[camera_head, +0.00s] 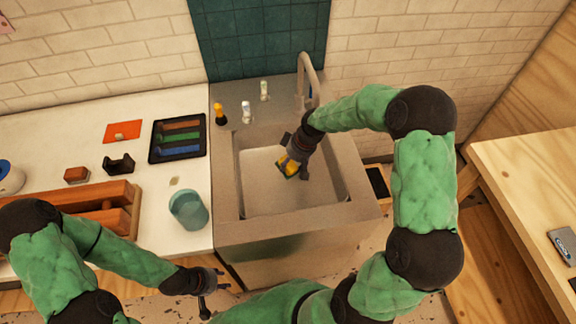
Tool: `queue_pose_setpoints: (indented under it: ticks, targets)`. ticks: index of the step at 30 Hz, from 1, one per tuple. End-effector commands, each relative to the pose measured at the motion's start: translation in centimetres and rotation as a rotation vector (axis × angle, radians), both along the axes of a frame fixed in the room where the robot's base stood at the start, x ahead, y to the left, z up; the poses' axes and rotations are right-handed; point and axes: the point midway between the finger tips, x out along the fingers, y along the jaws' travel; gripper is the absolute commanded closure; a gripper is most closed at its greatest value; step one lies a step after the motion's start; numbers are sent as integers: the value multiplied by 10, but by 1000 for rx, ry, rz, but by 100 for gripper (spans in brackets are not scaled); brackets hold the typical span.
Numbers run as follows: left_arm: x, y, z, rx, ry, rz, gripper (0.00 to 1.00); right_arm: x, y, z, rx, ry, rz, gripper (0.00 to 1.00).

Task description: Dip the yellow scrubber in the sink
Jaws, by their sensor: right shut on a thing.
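The sink (234,208) is a grey stone basin in the middle of the view with a tall faucet (307,72) at its back. My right gripper (291,163) points down over the basin and is shut on the yellow scrubber (288,168). The scrubber has a yellow body and a dark green underside. It shows inside the basin's outline; whether it touches the basin floor I cannot tell. My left gripper (212,287) is low in front of the counter, away from the sink; its fingers look spread apart with nothing between them.
Two small bottles, one clear (246,112) and one yellow-topped (220,113), stand on the sink's back ledge. On the left counter are a teal cup (188,209), a black tray (178,139), an orange card (123,131) and a wooden rack (122,190). A wooden table (530,165) stands right.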

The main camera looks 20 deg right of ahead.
Motion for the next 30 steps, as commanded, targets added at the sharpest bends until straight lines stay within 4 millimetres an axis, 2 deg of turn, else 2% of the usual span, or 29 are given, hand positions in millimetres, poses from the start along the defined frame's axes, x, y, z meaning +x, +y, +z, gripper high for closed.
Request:
queue_pose_setpoints:
  ticks: [30]
  targets:
    - [0, 0, 49, 0, 0, 0, 60, 0, 0, 72, 0, -1, 0, 71]
